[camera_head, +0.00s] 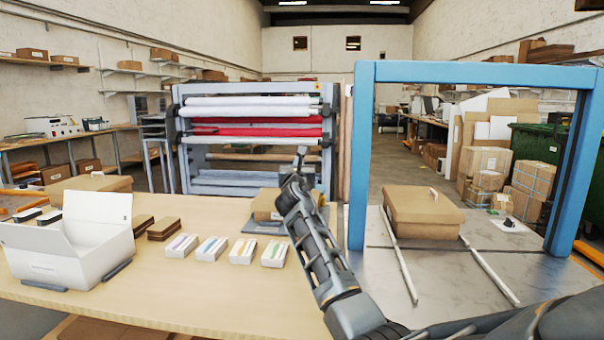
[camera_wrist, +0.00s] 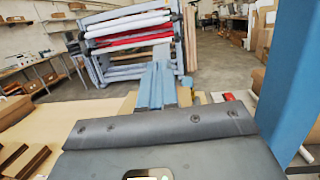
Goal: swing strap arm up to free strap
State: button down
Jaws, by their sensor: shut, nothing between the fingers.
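My arm reaches forward in the head view, with my gripper (camera_head: 302,152) at its far end, in front of the roll rack and left of the blue arch frame (camera_head: 359,160). In the wrist view the two fingers of my gripper (camera_wrist: 158,72) lie side by side, shut and empty. A cardboard box (camera_head: 424,212) sits under the arch on a metal table (camera_head: 380,277). I cannot clearly make out a strap arm or strap; part of the area behind my arm is hidden. A blue post (camera_wrist: 290,85) stands at the right of the wrist view.
A rack with white and red rolls (camera_head: 255,122) stands beyond the wooden table (camera_head: 190,308). A white open box (camera_head: 75,240), several small packs (camera_head: 212,248) and brown blocks (camera_head: 163,229) lie on that table. Boxes are stacked at right.

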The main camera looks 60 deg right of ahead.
jog(key=shift+s+r+x, duration=0.1)
jog(key=shift+r+x, duration=0.05)
jog(key=shift+x, duration=0.75)
jog(key=shift+s+r+x, duration=0.1)
jog(key=shift+r+x, duration=0.05)
jog(key=shift+x, duration=0.8)
jog(key=shift+s+r+x, duration=0.1)
jog(key=shift+x, duration=0.8)
jog(key=shift+r, duration=0.1)
